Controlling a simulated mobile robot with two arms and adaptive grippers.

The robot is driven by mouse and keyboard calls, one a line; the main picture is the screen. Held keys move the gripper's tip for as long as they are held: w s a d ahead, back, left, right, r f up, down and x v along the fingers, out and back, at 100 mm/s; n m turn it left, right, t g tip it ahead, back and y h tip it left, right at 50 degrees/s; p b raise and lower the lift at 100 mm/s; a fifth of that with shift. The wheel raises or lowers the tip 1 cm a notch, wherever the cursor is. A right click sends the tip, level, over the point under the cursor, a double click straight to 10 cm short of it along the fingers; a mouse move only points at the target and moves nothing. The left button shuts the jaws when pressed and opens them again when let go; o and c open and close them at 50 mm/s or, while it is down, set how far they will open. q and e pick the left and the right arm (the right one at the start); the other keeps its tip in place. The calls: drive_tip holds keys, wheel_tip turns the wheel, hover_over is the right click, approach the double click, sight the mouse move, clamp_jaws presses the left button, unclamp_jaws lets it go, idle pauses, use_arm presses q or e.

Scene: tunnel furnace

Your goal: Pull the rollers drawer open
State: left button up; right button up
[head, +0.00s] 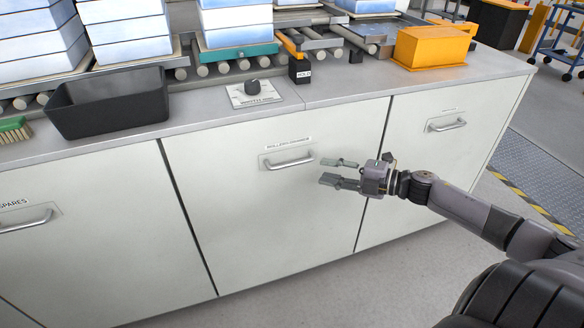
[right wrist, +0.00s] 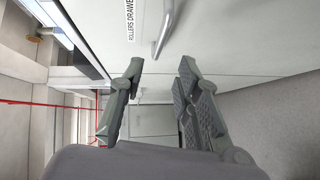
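The rollers drawer (head: 270,205) is a white front in the middle of the counter, and it is shut. Its metal bar handle (head: 290,163) sits near the top under a small label; the handle also shows in the right wrist view (right wrist: 165,28), beside the "ROLLERS DRAWER" label (right wrist: 131,18). My right gripper (head: 334,171) is open and empty, just right of the handle, with a gap between fingertips and handle. In the right wrist view its two fingers (right wrist: 160,65) are spread apart. My left gripper is not in view.
A spares drawer handle (head: 25,220) is at the left and another drawer handle (head: 446,125) at the right. On the counter (head: 215,128) stand a black bin (head: 108,102), a dial plate (head: 254,93) and an orange box (head: 432,47). The floor before the drawers is clear.

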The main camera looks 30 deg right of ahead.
sight(295, 165)
drive_tip(key=b+x, duration=0.1)
drive_tip(key=x, duration=0.8)
drive_tip(key=shift+w+a, duration=0.2)
drive_tip(key=shift+w, duration=0.1)
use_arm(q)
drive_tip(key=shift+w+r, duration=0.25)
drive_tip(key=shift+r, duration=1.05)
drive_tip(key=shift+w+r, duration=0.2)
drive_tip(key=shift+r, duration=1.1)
use_arm(e)
drive_tip(key=shift+w+a+f, duration=0.2)
drive_tip(key=shift+w+a, duration=0.2)
drive_tip(key=shift+w, duration=0.2)
drive_tip(key=shift+c, duration=0.2)
clamp_jaws()
